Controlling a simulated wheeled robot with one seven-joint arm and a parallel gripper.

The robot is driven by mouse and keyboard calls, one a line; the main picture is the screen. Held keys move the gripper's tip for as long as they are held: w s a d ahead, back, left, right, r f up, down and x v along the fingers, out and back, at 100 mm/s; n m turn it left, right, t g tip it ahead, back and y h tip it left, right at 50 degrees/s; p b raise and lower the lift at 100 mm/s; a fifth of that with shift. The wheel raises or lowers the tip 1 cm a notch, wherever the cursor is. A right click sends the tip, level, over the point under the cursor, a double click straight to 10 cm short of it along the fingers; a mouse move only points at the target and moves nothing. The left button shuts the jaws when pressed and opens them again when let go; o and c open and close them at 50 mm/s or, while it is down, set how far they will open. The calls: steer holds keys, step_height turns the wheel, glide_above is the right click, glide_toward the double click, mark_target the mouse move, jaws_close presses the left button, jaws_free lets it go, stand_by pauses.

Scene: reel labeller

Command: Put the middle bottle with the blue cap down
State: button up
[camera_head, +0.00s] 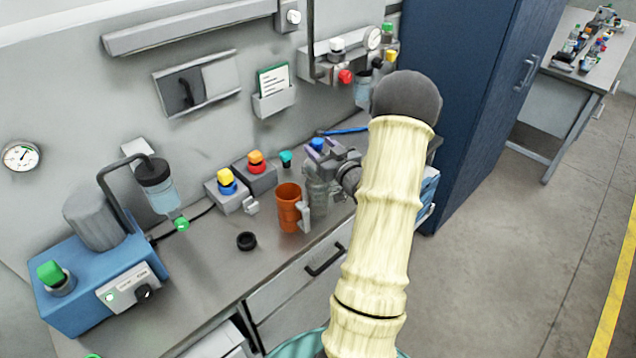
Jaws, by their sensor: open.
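The bottle with the blue cap (317,144) stands on the grey bench, close to the wall side. Its clear greyish body (316,193) shows below my gripper, just right of an orange mug (289,206). My gripper (322,158) is open at the bottle's upper part, just under the cap. My pale-sleeved arm reaches in from the lower right and hides the right side of this area. I cannot tell whether the fingers touch the bottle, and no neighbouring bottles can be made out clearly beside it.
A black ring (246,241) lies in front of the mug. Boxes with a yellow-and-blue knob (227,182) and a red-and-yellow knob (256,163) stand behind. A blue machine (105,285) fills the left end. A blue cabinet (465,100) stands right. Bare bench lies between machine and ring.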

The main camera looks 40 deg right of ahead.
steer(key=shift+w+d, duration=0.15)
steer(key=shift+w, duration=0.95)
jaws_close()
stand_by(0.6)
steer(key=shift+r, duration=0.1)
